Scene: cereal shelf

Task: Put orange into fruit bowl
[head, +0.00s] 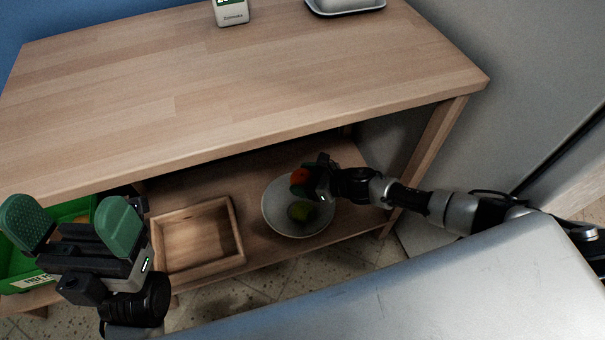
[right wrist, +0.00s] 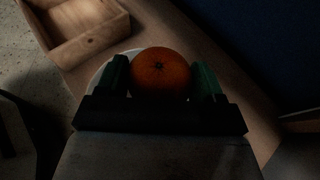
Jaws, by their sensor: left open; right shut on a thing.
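The orange (head: 299,176) is held between the fingers of my right gripper (head: 312,178), over the upper part of the fruit bowl. In the right wrist view the orange (right wrist: 161,73) sits between the two green fingers of the right gripper (right wrist: 161,80). My left gripper (head: 75,222) is open and empty at the left, away from the bowl.
An empty wooden box (head: 238,232) stands left of the bowl on the lower shelf (head: 262,168). A green crate (head: 75,208) is at the far left, partly hidden by my left gripper. The wooden tabletop (head: 240,85) overhangs the shelf, and a table leg (head: 425,155) stands at the right.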

